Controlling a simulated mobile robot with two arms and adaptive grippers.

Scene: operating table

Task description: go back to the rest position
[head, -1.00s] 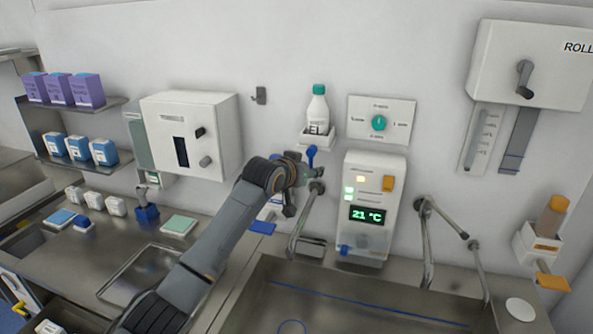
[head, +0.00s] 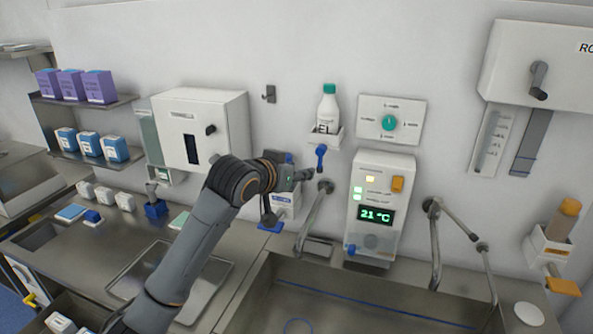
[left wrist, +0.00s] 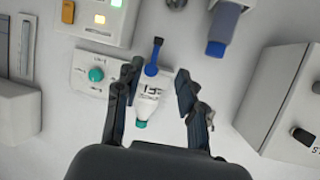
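My left gripper (head: 303,175) is in front of the wall, below and left of the white dispenser bottle (head: 327,110) with the green cap. The blue lever (head: 321,155) hangs under the bottle's holder, close to the fingertips in the head view. In the left wrist view my left gripper (left wrist: 156,88) has its two dark fingers spread apart. The bottle (left wrist: 148,103) and blue lever (left wrist: 154,58) show beyond the gap, and I see nothing held. My right gripper is in neither view.
A tap (head: 313,218) and the panel reading 21 °C (head: 377,195) stand right of the gripper, above the steel sink (head: 370,305). A white wall dispenser (head: 200,120) and shelves with boxes (head: 90,100) are on the left. My forearm crosses the steel counter (head: 70,255).

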